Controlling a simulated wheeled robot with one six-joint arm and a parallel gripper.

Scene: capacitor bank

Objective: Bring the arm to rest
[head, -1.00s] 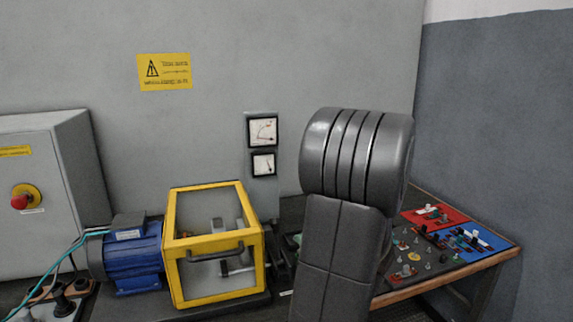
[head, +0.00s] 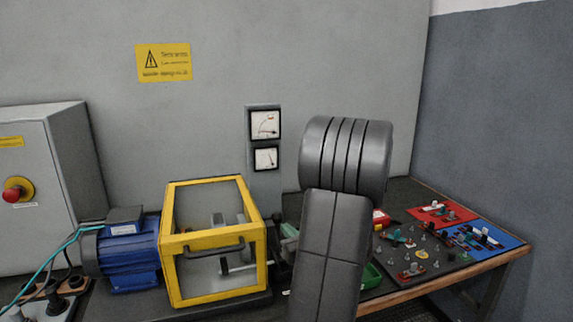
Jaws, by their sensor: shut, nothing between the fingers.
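My own dark grey arm rises from the bottom of the head view, right of the middle, with a thick rounded joint at its top. It stands in front of the bench (head: 402,191) and hides part of it. My gripper is not in view, so its fingers and anything near them cannot be seen.
A yellow-framed box (head: 212,303) with clear panels stands left of my arm, beside a blue motor (head: 130,262). A grey cabinet (head: 60,190) with a red button (head: 12,195) is at far left. Two gauges (head: 265,125) hang behind. Red (head: 462,213) and blue (head: 508,241) boards lie at right.

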